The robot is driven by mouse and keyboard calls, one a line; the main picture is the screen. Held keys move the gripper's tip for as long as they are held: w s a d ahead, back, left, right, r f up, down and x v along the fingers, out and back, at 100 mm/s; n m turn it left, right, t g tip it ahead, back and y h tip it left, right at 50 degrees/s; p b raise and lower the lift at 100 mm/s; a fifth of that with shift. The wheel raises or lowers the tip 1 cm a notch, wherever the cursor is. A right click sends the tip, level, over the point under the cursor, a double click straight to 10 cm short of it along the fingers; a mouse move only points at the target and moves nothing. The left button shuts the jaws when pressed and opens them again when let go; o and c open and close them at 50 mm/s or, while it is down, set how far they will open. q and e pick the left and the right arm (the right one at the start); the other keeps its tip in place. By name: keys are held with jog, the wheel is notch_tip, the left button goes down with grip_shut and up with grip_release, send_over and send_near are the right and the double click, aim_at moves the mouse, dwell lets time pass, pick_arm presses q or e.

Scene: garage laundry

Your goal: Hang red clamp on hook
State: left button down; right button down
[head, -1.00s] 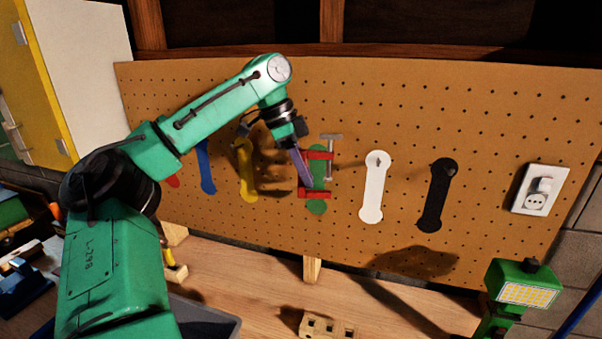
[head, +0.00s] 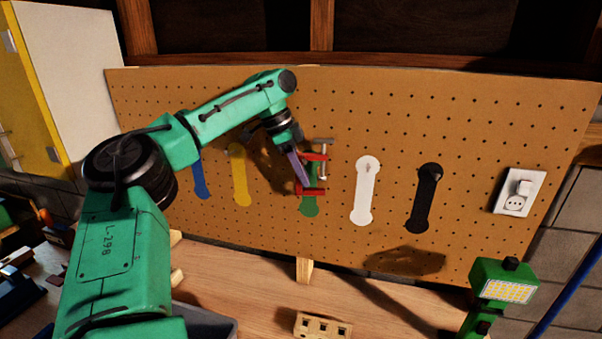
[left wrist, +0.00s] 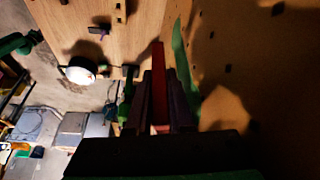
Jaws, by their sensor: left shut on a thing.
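The red clamp (head: 314,191) has a red frame and a grey screw with a T-bar. It is upright in front of the green outline (head: 310,208) on the pegboard, covering much of it. My left gripper (head: 302,176) is shut on the clamp from its left side. In the left wrist view the red clamp (left wrist: 158,75) shows as a bar between the fingers (left wrist: 158,115), with the green outline (left wrist: 180,60) close beside it. The hook at the green outline is hidden, and I cannot tell whether the clamp touches it. My right gripper is not in view.
The pegboard (head: 480,120) also carries blue (head: 200,178), yellow (head: 240,175), white (head: 366,190) and black (head: 427,198) outlines. A socket (head: 518,192) is at the right. A green work lamp (head: 503,282) and a wooden block (head: 323,325) stand below on the bench.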

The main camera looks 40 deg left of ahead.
pick_arm(q)
jog(key=shift+s+f, duration=0.1)
jog(key=shift+f, duration=0.15)
jog(key=c, duration=0.7)
grip_release()
jog(key=shift+r, duration=0.1)
jog(key=v, duration=1.2)
